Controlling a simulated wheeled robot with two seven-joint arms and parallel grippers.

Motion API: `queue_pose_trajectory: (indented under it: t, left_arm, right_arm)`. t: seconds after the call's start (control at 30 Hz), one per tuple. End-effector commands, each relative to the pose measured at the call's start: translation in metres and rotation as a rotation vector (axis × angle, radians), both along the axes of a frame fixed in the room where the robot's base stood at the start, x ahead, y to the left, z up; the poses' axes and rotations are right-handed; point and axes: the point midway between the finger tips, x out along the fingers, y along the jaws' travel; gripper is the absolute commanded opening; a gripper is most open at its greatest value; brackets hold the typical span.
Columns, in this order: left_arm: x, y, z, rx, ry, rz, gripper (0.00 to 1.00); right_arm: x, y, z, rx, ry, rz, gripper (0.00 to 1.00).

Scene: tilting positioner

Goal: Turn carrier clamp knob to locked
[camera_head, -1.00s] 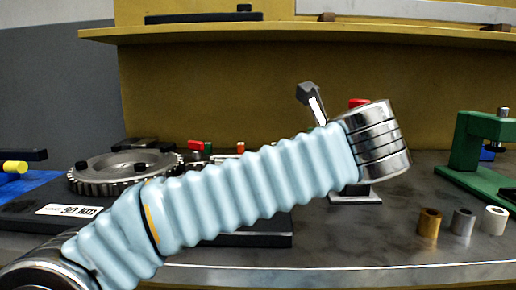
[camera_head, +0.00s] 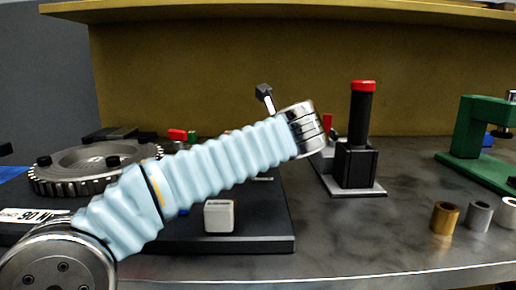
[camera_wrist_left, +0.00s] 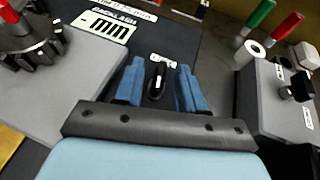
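In the left wrist view, a small black upright knob (camera_wrist_left: 157,80) stands on a dark plate, with a small white label just beyond it. I take it for the clamp knob, though its label is not readable. My left gripper (camera_wrist_left: 159,68) is open, with its blue fingers on either side of the knob and a visible gap on each side. In the head view my pale blue left arm crosses the bench and hides the knob; the left gripper is not visible there. My right gripper is in neither view.
A toothed gear ring (camera_head: 95,168) lies at the left. A black post with a red top (camera_head: 361,125) stands right of my arm. Metal sleeves (camera_head: 444,218) and a green frame (camera_head: 466,145) are farther right. In the wrist view, a grey block (camera_wrist_left: 275,105) flanks the gripper.

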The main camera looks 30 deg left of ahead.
Motion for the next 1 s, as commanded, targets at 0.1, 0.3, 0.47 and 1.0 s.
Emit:
queue_pose_trajectory:
  t: [0.1, 0.3, 0.47, 1.0]
  left_arm:
    - [0.008, 0.009, -0.005, 0.001, 0.001, 0.002, 0.39]
    - [0.012, 0.013, -0.007, 0.000, 0.000, 0.000, 0.39]
    - [0.012, 0.013, -0.007, 0.000, 0.000, 0.000, 0.39]
    - [0.011, 0.015, -0.002, 0.000, 0.000, -0.074, 0.00]
  right_arm:
    - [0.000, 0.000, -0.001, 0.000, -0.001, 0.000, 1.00]
    - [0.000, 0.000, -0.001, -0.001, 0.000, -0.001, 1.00]
    - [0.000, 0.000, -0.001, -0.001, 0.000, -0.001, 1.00]
    - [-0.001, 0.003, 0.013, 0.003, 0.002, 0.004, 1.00]
